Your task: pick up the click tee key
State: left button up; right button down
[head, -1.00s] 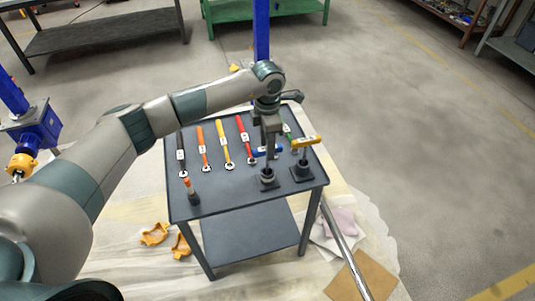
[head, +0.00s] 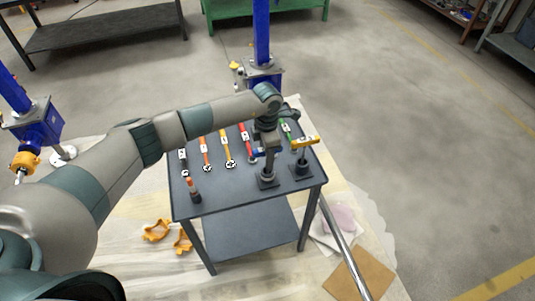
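Two tee-shaped keys stand upright in dark sockets at the right front of the grey table (head: 235,193). One has a yellow crossbar (head: 303,142). The other has a blue handle (head: 257,153), mostly hidden behind my gripper, above its socket (head: 267,180). I cannot tell from the markings which is the click tee key. My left gripper (head: 269,152) points down right at the blue-handled key, left of the yellow one. Its fingers are small and overlap the key, so whether they are closed on it cannot be told. My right gripper is not in view.
Wrenches with black, orange, yellow, red and green (head: 287,130) handles lie in a row behind. A short orange-topped tool (head: 192,188) stands at the front left. Blue screw jacks (head: 262,72) stand behind and at left (head: 38,125). The table's front middle is clear.

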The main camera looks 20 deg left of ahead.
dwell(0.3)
pick_arm(q)
grip_shut()
jog(key=shift+r, duration=0.1)
jog(key=shift+w+r+b, duration=0.1)
jog(key=shift+r+b, duration=0.25)
jog(key=shift+r, duration=0.15)
notch_tip(320, 180, up, 8)
jog(key=b, duration=0.3)
jog(key=shift+f, duration=0.25)
jog(key=shift+r, duration=0.7)
